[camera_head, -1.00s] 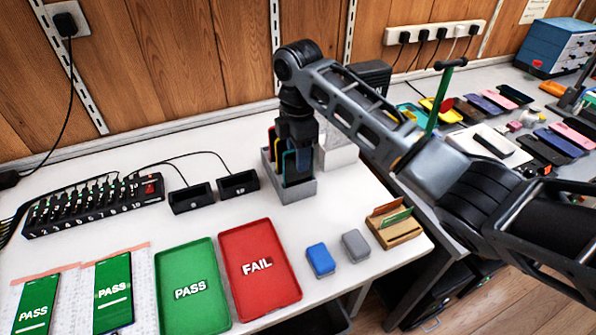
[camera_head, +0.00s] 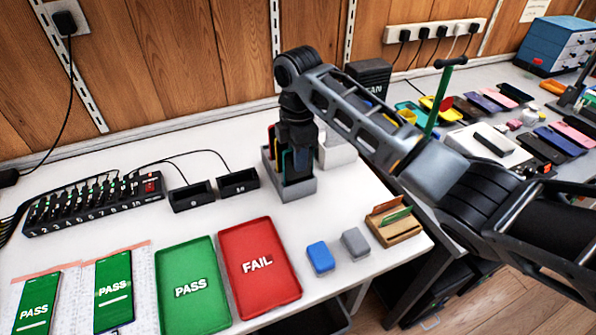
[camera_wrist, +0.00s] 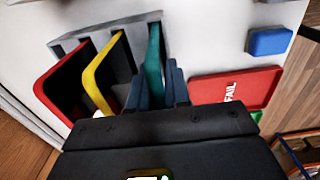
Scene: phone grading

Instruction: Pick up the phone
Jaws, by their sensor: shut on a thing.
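A grey slotted rack (camera_head: 292,190) stands near the middle of the bench and holds several upright phones. In the wrist view, a red-edged phone (camera_wrist: 62,82), a yellow-edged phone (camera_wrist: 101,72) and a teal phone (camera_wrist: 154,60) stand in the rack (camera_wrist: 120,27). My gripper (camera_head: 298,160) points down into the rack from above. Its dark blue fingers (camera_wrist: 158,90) are shut on the teal phone, one at each side. The phone's lower part is hidden in the rack, and my gripper covers part of its upper edge.
A green PASS tray (camera_head: 190,312) and red FAIL tray (camera_head: 262,290) lie at the front. A blue block (camera_head: 320,257), a grey block (camera_head: 355,243) and a wooden card holder (camera_head: 395,232) lie to the right. Two black docks (camera_head: 192,198) and a numbered hub (camera_head: 95,205) are at left.

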